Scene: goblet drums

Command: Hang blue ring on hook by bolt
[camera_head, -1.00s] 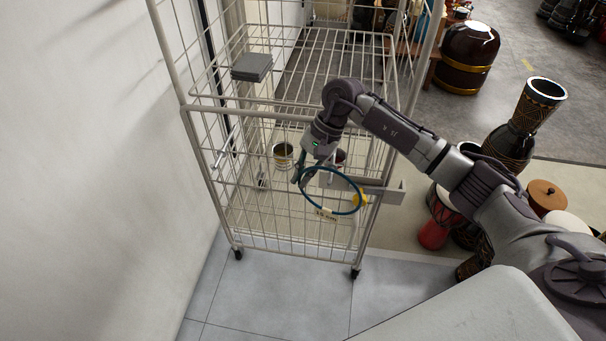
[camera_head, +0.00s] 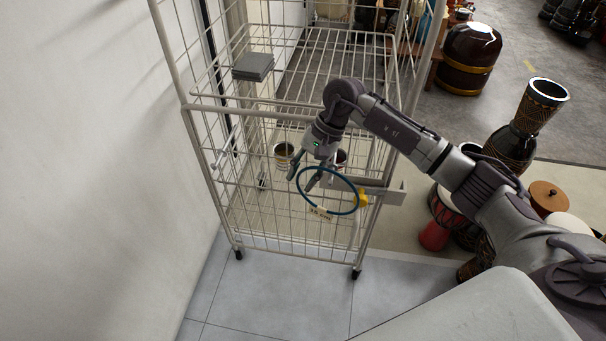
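Whether the ring rests on a hook there is too small to tell. My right gripper (camera_head: 300,183) is at the ring's upper left, its two fingers spread apart. The ring's rim passes close to the fingertips; contact cannot be told. My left gripper is out of view.
The wheeled wire cart (camera_head: 270,237) stands by a white wall (camera_head: 80,170). A grey slab (camera_head: 253,66) lies on its upper shelf and a small tin (camera_head: 284,154) shows behind the mesh. Goblet drums (camera_head: 511,145) stand at the right, near my arm. Tiled floor in front is clear.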

